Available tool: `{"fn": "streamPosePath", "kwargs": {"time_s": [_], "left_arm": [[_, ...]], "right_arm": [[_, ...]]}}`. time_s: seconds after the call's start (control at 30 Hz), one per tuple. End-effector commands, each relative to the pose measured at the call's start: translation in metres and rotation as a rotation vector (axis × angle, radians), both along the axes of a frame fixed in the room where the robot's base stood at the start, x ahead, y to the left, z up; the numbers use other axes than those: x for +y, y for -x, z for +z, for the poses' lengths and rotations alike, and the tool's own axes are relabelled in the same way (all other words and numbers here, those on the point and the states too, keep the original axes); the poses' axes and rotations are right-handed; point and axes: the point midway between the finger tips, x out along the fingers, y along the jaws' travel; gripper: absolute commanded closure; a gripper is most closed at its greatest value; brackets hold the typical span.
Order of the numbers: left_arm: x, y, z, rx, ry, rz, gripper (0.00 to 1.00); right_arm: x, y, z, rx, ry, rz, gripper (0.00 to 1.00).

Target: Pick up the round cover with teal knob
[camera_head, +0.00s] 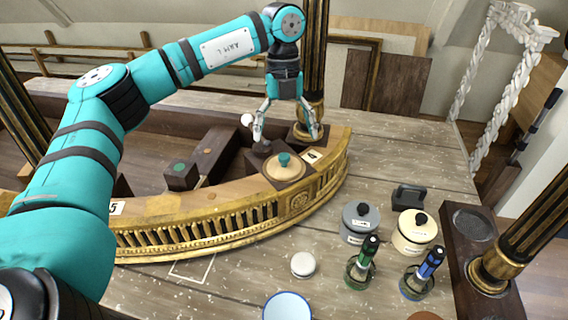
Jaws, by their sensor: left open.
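The round cover (268,172) is a flat tan disc with a teal knob (284,159) in its middle. It lies on a dark square block on the curved gilt console (205,212). My left gripper (287,138) points down with its two fingers spread wide and nothing between them. In the picture it is just above the teal knob, apart from it; how far behind or over the cover it is, I cannot tell. My right gripper is not in view.
A gilt column (316,60) stands close behind my left gripper. A grey pot (355,226) and a cream pot (411,238), both with black knobs, stand at the right. A white round piece (303,265) lies in front.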

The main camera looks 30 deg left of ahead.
Motion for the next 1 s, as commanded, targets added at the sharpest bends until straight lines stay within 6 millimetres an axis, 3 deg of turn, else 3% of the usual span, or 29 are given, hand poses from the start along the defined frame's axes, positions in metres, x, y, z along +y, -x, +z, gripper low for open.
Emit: {"fn": "streamPosePath", "kwargs": {"time_s": [0.27,0.53,0.83,1.0], "left_arm": [[-0.002,0.007,-0.019,0.002,-0.001,0.000,0.05],[-0.006,0.017,-0.055,0.002,-0.001,0.000,0.05],[-0.007,0.018,-0.062,0.000,0.000,0.000,0.05],[-0.007,0.018,-0.062,0.000,0.000,0.000,0.28]], "right_arm": [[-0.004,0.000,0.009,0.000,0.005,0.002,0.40],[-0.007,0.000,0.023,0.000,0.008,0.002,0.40],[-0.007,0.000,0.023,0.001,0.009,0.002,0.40],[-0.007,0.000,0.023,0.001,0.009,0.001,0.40]]}}
